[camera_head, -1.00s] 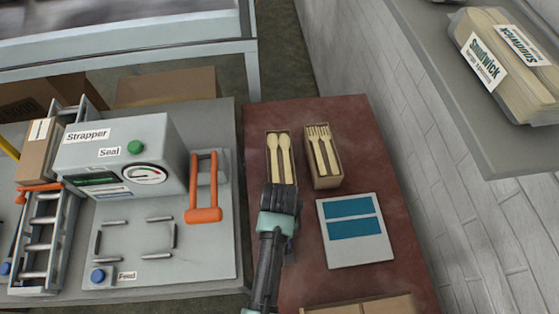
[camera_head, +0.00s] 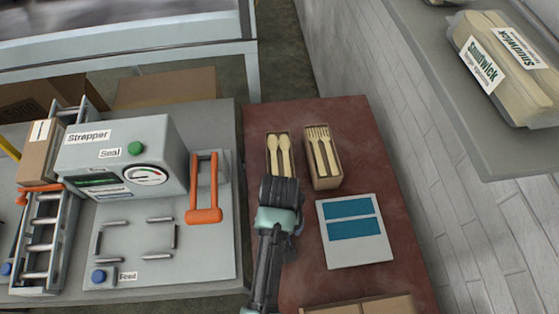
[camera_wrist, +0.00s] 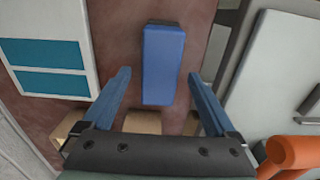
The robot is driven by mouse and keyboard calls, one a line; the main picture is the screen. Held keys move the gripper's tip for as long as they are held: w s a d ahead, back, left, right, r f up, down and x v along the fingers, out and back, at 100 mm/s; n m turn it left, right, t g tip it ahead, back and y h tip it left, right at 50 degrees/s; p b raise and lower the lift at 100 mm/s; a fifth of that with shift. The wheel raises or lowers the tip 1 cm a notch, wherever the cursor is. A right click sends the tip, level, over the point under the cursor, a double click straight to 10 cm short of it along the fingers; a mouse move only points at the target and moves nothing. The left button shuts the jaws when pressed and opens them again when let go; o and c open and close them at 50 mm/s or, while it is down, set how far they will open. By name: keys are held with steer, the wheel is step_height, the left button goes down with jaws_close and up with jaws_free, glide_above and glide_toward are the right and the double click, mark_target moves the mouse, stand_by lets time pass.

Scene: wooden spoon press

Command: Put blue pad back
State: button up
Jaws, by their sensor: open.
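The blue pad (camera_wrist: 163,65) is a plain blue block on the dark red table (camera_wrist: 112,35), seen in the wrist view. My gripper (camera_wrist: 158,77) is open, with one blue finger on each side of the pad. The pad lies between and slightly beyond the fingertips, and no finger visibly touches it. In the head view my arm hides the pad and most of the gripper. A white board (camera_head: 355,257) with two teal rectangles lies on the table to the right of my arm. It also shows in the wrist view (camera_wrist: 85,15).
A box of wooden spoons (camera_head: 271,172) and a box of wooden forks (camera_head: 325,182) stand behind my arm. The grey strapper (camera_head: 165,135) with its orange handle (camera_head: 204,215) is on the left. A cardboard box (camera_head: 370,306) sits at the front.

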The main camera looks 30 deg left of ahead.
step_height(320, 180, up, 9)
steer(key=shift+f, duration=0.1)
stand_by(0.7)
